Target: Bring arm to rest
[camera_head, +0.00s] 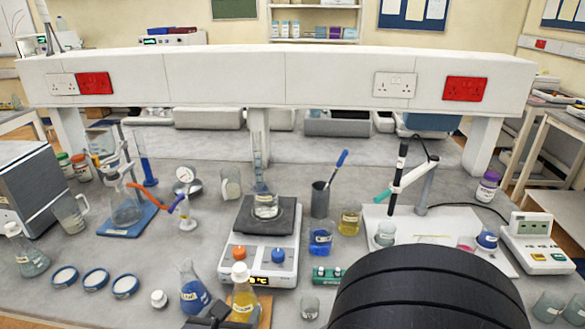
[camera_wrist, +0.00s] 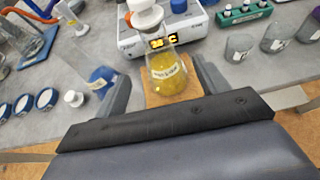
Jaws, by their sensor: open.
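My gripper (camera_wrist: 160,70) is open in the wrist view, its two grey fingers spread apart. A conical flask of yellow liquid (camera_wrist: 168,78) with a white stopper and a label stands upright between and just beyond the fingers, with a gap on each side. It stands on a square cork mat (camera_wrist: 158,98). In the head view the flask (camera_head: 243,299) is at the bottom centre, in front of the hotplate, and a dark part of my gripper shows at its left. My black arm fills the lower right there and hides part of the bench.
A hotplate (camera_head: 258,262) holding a beaker (camera_head: 266,206) stands behind the flask. A blue-liquid flask (camera_head: 194,293) is close on the left. A green vial rack (camera_head: 328,275) and an empty beaker (camera_head: 310,307) are on the right. A white shelf beam (camera_head: 270,78) crosses above the bench.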

